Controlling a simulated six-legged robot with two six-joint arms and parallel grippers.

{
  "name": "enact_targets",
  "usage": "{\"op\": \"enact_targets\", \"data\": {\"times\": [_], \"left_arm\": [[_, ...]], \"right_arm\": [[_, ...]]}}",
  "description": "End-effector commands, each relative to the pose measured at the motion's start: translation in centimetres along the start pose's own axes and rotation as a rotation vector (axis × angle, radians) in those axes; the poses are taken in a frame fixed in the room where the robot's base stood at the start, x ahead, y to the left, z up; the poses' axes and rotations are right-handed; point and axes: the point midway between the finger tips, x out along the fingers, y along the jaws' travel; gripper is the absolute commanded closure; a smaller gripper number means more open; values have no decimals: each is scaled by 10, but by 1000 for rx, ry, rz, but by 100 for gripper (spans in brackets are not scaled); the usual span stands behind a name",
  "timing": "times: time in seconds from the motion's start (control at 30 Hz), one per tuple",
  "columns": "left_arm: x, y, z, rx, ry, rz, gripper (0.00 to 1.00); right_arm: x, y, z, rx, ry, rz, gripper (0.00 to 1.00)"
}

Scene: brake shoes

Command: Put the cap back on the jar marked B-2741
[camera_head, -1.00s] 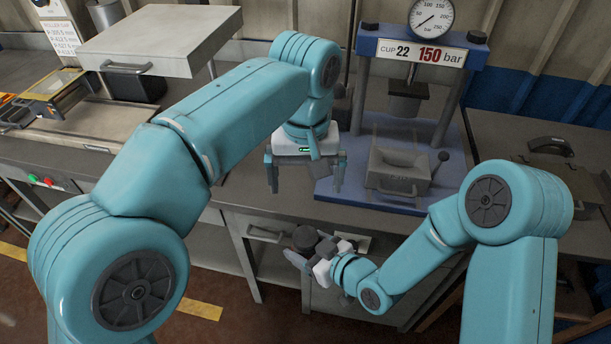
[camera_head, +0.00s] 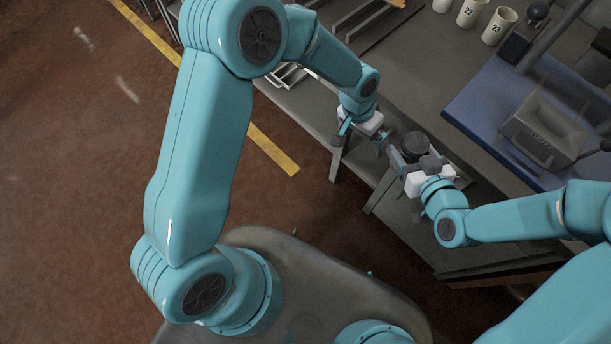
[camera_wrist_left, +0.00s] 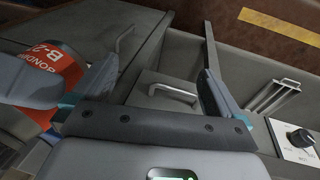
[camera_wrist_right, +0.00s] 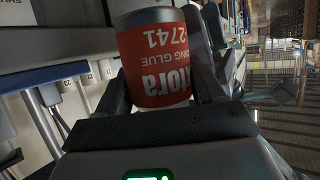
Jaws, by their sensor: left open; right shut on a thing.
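My right gripper (camera_head: 408,165) is shut on the jar (camera_wrist_right: 154,60), whose red label shows "2741" and "ING GLUE" in the right wrist view. The label reads upside down there. In the head view the jar's round dark top (camera_head: 415,142) shows; I cannot tell whether this is a cap or the open mouth. My left gripper (camera_head: 362,137) is open and empty, just left of the jar in the head view. The jar's red label with "B-2" shows at the left of the left wrist view (camera_wrist_left: 45,75), outside the left fingers. I see no separate cap.
The workbench edge (camera_head: 300,105) runs close beside both grippers. A drawer handle (camera_wrist_left: 175,92) shows between my left fingers. A blue press base (camera_head: 480,110) carries a grey block with a handle (camera_head: 545,130). Numbered white cups (camera_head: 498,27) stand at the back.

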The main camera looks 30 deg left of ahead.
Motion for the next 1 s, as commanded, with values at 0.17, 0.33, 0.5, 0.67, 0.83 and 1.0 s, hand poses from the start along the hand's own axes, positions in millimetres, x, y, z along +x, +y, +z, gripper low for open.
{"op": "enact_targets", "data": {"times": [0.17, 0.33, 0.5, 0.67, 0.83, 1.0], "left_arm": [[66, -11, 100, -210, -17, 104, 0], [86, -12, 176, -383, -14, 126, 0], [88, -10, 215, -474, -11, 116, 0], [88, -10, 224, -493, -8, 111, 0], [88, -10, 223, -492, -8, 111, 0], [88, -10, 223, -491, -8, 111, 0]], "right_arm": [[0, 0, -1, -1, 2, 1, 100], [0, 0, -1, -1, 2, 1, 100], [0, 0, -1, -1, 2, 1, 100], [0, 0, -1, -1, 2, 1, 100], [0, 0, -1, -1, 2, 1, 100], [0, 0, -1, -1, 3, 1, 100]]}}
